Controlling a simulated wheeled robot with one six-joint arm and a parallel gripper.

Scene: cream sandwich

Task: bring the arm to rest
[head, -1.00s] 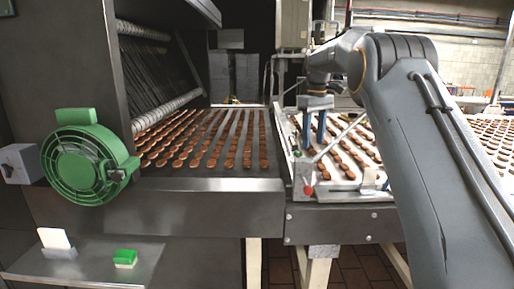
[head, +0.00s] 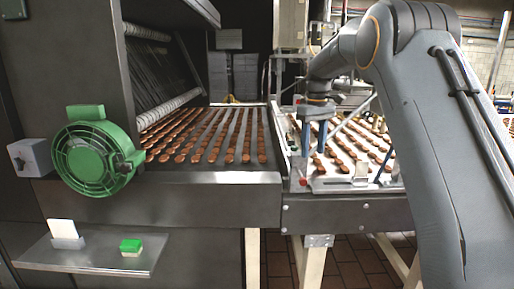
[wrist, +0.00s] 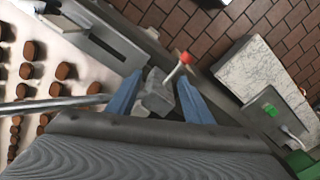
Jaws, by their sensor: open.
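My gripper (head: 314,136) hangs from my arm on the right of the head view, above the near left corner of the right-hand conveyor. Its two blue fingers point down and stand apart with nothing between them. In the wrist view my gripper (wrist: 160,98) shows both blue fingers spread. Beyond them is a grey block (wrist: 156,98) with a red-knobbed lever (wrist: 186,58); I cannot tell how far below the fingertips it is.
Brown biscuits lie in rows on the left conveyor (head: 215,178) and the right-hand conveyor (wrist: 15,100). A green round fan-like unit (head: 92,160) is on the left machine. Brick floor shows below.

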